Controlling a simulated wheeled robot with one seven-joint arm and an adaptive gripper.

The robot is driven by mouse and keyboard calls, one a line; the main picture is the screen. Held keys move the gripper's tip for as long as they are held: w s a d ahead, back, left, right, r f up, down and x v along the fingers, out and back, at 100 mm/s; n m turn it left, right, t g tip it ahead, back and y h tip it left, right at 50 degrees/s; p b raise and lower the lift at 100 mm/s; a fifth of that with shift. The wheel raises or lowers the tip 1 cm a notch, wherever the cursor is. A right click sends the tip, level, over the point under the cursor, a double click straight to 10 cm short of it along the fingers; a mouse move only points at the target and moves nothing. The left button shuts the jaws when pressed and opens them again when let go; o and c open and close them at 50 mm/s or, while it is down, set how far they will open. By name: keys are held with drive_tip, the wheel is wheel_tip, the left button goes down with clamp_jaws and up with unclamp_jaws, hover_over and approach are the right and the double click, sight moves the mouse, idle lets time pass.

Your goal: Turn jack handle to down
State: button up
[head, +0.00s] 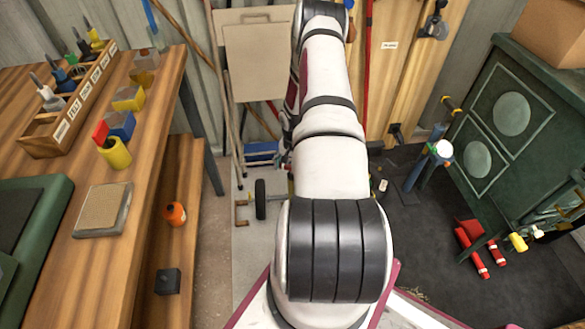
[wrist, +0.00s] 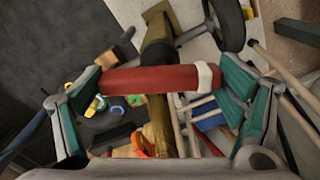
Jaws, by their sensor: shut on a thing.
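A red bar with a white band near its right end, which looks like the jack handle (wrist: 145,80), lies crosswise in the wrist view. My gripper (wrist: 157,84) has its teal-padded fingers at the two ends of this bar and is shut on it. An olive-brown post (wrist: 158,120) runs behind the bar and shows above and below it. A black wheel (wrist: 228,22) is at the top right of the wrist view. In the head view my arm hides my gripper and the handle; a dark wheel (head: 260,198) shows left of my arm.
A wooden bench (head: 60,255) with a tool rack (head: 70,105) stands on the left. A dark green cabinet (head: 500,125) stands on the right. Red cylinders (head: 470,252) lie on the dark floor mat near it. Long poles and boards lean on the back wall.

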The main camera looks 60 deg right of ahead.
drive_tip(key=n, duration=0.4)
drive_tip(key=shift+n, duration=0.3)
drive_tip(key=n, duration=0.5)
drive_tip(key=shift+b, duration=0.35)
drive_tip(key=n, duration=0.5)
drive_tip(key=shift+a+n, duration=0.1)
drive_tip(key=shift+n, duration=0.3)
drive_tip(key=n, duration=0.5)
drive_tip(key=shift+n, duration=0.3)
drive_tip(key=n, duration=0.5)
drive_tip(key=shift+s, duration=0.1)
drive_tip(key=n, duration=0.5)
drive_tip(key=shift+n+p, duration=0.4)
drive_tip(key=n, duration=0.9)
drive_tip(key=shift+n, duration=0.6)
